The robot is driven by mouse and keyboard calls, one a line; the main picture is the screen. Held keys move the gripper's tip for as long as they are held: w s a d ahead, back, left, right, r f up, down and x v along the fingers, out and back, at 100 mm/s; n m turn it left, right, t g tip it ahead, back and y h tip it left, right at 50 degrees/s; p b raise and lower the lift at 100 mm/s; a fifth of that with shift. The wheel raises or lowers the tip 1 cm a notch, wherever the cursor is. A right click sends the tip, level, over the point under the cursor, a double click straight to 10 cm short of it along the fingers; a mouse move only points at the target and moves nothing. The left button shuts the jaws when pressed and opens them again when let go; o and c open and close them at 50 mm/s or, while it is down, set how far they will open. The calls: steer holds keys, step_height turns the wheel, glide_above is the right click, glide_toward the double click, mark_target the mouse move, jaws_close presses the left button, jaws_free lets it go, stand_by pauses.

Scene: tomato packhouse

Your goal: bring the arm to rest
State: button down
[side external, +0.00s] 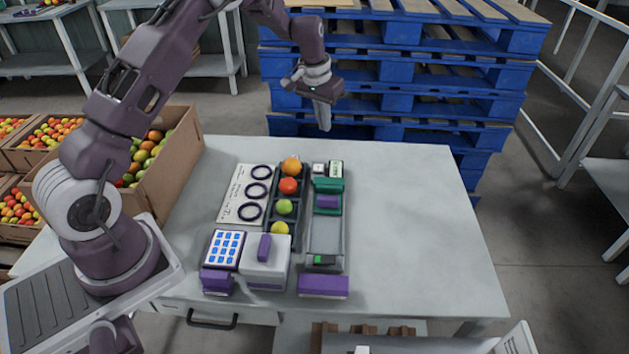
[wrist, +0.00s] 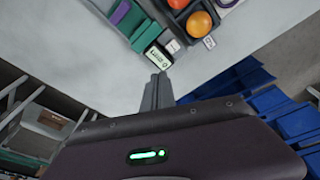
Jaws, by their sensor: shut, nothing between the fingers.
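My gripper (side external: 324,122) is shut and empty. It hangs above the far edge of the grey table (side external: 420,220), in front of the blue pallets, with its fingers pointing down. In the wrist view the closed fingers of my gripper (wrist: 157,92) show just past the small display unit (wrist: 157,57). No object is between or touching the fingers.
A dark tray (side external: 270,218) holds several tomatoes in a row, beside a ring card (side external: 229,207) and a grey rail with green and purple blocks (side external: 343,235). A keypad (side external: 227,249) and a white box (side external: 266,268) stand near the front. Blue pallets (side external: 400,72) are stacked behind. The table's right side is clear.

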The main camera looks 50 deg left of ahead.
steer(key=s+d+r+t, duration=0.1)
steer(key=s+d+r, duration=0.3)
steer(key=s+r, duration=0.15)
steer(key=s+d+r+m, duration=0.1)
steer(key=s+d+r, duration=0.25)
steer(key=r, duration=0.35)
steer(key=s+d+r+t, duration=0.1)
steer(key=s+d+r, duration=0.2)
steer(key=s+r, duration=0.3)
steer(key=s+d+m, duration=0.1)
steer(key=s+d, duration=0.1)
steer(key=s, duration=0.9)
steer(key=s+d+r+m+t, duration=0.1)
steer(key=s+d, duration=0.2)
steer(key=s, duration=0.9)
steer(key=shift+d+r, duration=0.15)
